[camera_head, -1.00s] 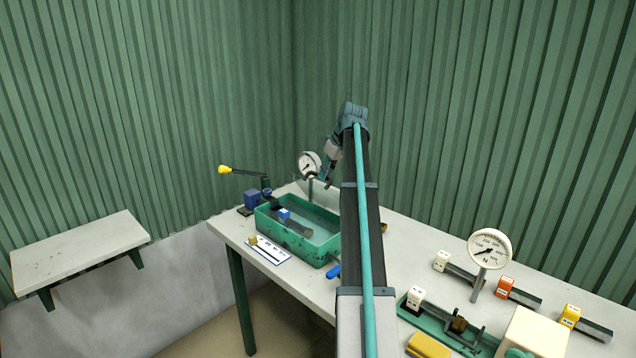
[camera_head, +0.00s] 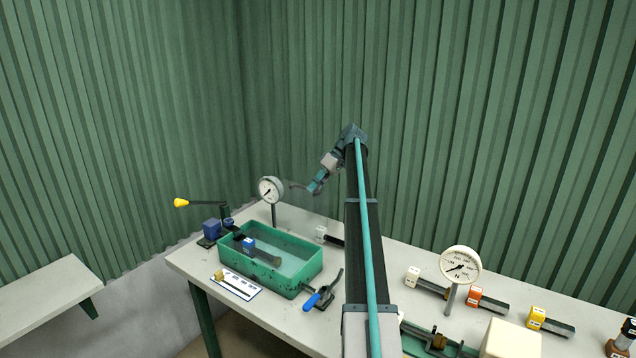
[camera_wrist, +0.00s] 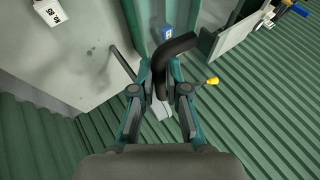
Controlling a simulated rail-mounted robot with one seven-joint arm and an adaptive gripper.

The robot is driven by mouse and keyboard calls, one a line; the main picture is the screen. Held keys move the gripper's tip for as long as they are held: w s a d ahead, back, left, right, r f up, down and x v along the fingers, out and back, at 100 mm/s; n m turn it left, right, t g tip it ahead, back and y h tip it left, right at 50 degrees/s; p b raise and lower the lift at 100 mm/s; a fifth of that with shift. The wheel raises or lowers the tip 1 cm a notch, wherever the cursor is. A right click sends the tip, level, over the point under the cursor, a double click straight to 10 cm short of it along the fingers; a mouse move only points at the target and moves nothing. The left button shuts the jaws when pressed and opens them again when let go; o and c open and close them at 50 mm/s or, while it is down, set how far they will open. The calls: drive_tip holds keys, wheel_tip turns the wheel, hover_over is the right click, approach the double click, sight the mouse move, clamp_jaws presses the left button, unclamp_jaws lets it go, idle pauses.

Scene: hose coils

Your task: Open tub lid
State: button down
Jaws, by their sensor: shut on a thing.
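My gripper (camera_head: 314,187) is above and behind the tub's right end, near the pressure gauge. In the wrist view my gripper (camera_wrist: 163,78) is shut on a dark curved handle (camera_wrist: 178,45), which sticks out past the fingertips. A faint pale sheet seems to hang behind the tub below my gripper; I cannot tell whether it is the lid joined to the handle.
The round gauge (camera_head: 271,190) stands behind the tub. A yellow-knobbed lever (camera_head: 196,203) is at the left and a blue-handled clamp (camera_head: 317,298) at the tub's right front. Labelled bars and a second gauge (camera_head: 460,265) stand at the right. The air above the tub is clear.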

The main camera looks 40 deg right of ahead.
drive_tip(key=shift+s+f, duration=0.1)
drive_tip(key=shift+f, duration=0.35)
drive_tip(key=c, duration=1.6)
unclamp_jaws()
drive_tip(key=o, duration=0.4)
drive_tip(key=shift+w, duration=0.25)
drive_tip(key=shift+r, duration=0.2)
